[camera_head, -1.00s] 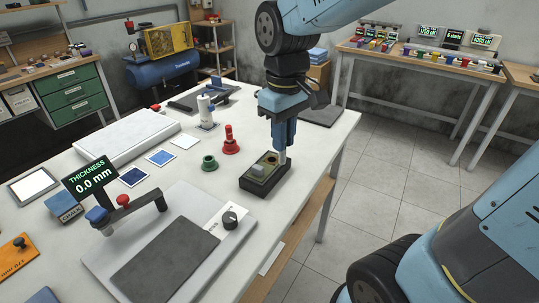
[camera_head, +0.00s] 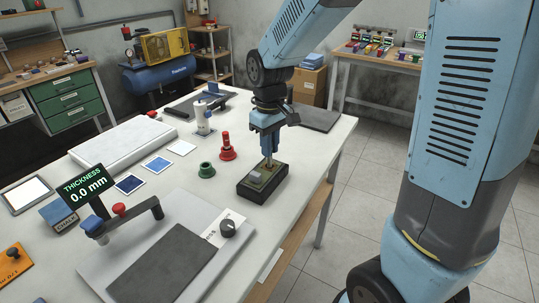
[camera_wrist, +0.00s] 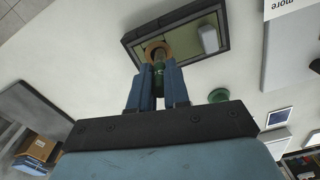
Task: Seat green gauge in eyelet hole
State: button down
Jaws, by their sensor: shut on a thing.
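My gripper (camera_head: 268,154) points down over the far end of a black block (camera_head: 246,193) on the white table. It is shut on the green gauge (camera_wrist: 159,72), a slim green piece between the blue fingers in the wrist view. A brass-coloured eyelet ring (camera_wrist: 151,46) lies in the block's olive recess, also seen in the wrist view. The gauge's tip overlaps the ring there. I cannot tell whether the tip is inside the hole or just above it; the fingers partly hide it.
A small grey block (camera_wrist: 209,39) sits in the same recess. A red stepped piece (camera_head: 227,150) and a green ring-shaped piece (camera_head: 207,170) stand to the left. A thickness gauge stand (camera_head: 120,218) is nearer the front. The table's right edge is close to the black block.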

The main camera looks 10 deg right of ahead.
jog(key=shift+w+f, duration=0.25)
jog(key=shift+f, duration=1.6)
jog(key=c, duration=1.1)
grip_release()
jog(key=shift+f, duration=0.1)
notch_tip(320, 180, up, 11)
jog(key=shift+r, duration=0.7)
